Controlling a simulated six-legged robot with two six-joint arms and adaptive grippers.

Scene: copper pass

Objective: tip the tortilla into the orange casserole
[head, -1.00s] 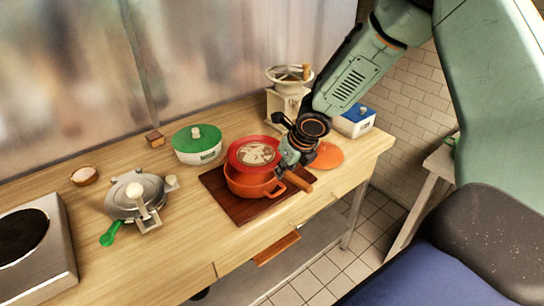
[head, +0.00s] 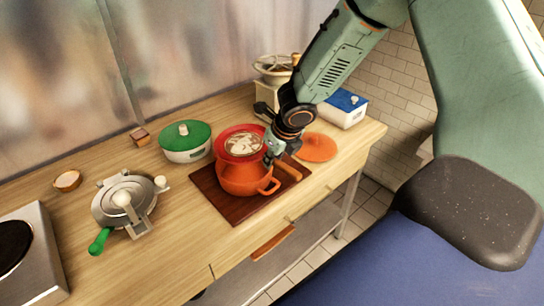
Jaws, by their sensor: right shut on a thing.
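The tortilla (head: 243,144) is a pale, brown-mottled disc lying in a red pan (head: 222,136). The pan is at the orange casserole (head: 240,181), over its back part, and hides much of its opening. I cannot tell whether pan and casserole touch. The casserole stands on a dark wooden board (head: 229,207). My right gripper (head: 271,154) is shut at the pan's right side, where a wooden handle (head: 291,171) sticks out towards the front right. The fingers hide where handle and pan meet. My left gripper is not in view.
An orange lid (head: 318,147) lies right of the board. A green-lidded pot (head: 186,143), a grinder (head: 270,92) and a blue-lidded box (head: 343,109) stand behind. A metal press (head: 124,202) and a hotplate (head: 40,250) are at left. The counter between press and board is clear.

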